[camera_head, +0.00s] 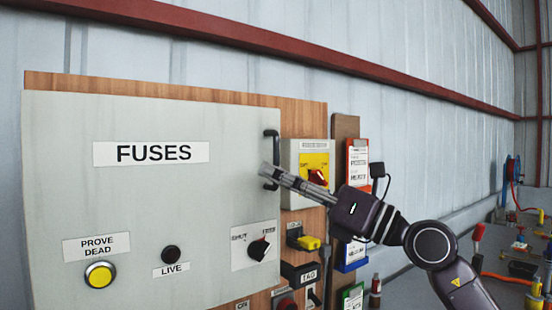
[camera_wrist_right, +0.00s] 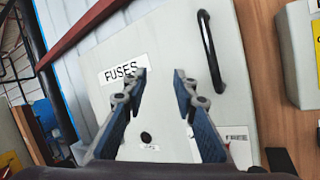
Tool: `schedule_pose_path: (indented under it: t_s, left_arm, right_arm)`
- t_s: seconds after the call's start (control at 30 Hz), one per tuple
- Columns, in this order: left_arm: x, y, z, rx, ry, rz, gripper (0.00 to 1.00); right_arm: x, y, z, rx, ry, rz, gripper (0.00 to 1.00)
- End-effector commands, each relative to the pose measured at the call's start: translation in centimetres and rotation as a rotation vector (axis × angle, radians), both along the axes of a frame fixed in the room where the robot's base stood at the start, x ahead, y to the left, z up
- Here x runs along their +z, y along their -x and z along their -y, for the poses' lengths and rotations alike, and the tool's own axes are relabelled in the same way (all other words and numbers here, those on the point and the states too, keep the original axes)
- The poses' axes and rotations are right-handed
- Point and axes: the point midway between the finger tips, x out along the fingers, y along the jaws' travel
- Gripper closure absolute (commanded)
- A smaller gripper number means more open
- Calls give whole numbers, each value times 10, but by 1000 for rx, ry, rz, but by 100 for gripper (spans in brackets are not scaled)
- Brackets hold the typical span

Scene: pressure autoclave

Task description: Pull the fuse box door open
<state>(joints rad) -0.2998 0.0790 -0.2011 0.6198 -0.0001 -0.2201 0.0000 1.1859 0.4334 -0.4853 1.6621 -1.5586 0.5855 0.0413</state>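The fuse box door (camera_head: 200,215) is a large pale grey panel labelled FUSES, and it looks closed against the wooden board. Its black handle (camera_head: 271,150) is a vertical bar at the door's right edge. In the right wrist view the handle (camera_wrist_right: 209,50) stands right of the fingers, not between them. My right gripper (camera_head: 266,174) is in front of the door by the handle's lower end; contact cannot be told. In the right wrist view the right gripper (camera_wrist_right: 160,82) has its fingers apart with nothing between them. My left gripper is not in view.
A switch box with a red and yellow rotary switch (camera_head: 317,177) is right of the door, close to my right gripper. Clipboards (camera_head: 357,162) hang further right. A cluttered bench (camera_head: 500,262) is at the far right.

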Motion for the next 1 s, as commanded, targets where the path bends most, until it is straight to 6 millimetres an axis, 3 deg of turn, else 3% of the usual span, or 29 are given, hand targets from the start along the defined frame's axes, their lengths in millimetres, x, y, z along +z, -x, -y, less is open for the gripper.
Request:
schedule_pose_path:
  t_s: [0.03,0.2,0.4,1.0]
  left_arm:
    - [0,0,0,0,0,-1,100]
    - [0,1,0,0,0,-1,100]
    - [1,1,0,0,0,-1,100]
    - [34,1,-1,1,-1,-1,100]
  right_arm:
    - [10,-7,4,-53,101,36,74]
    - [23,-30,29,-210,354,77,74]
    - [31,-42,49,-299,465,78,74]
    - [32,-92,-5,-300,469,77,74]
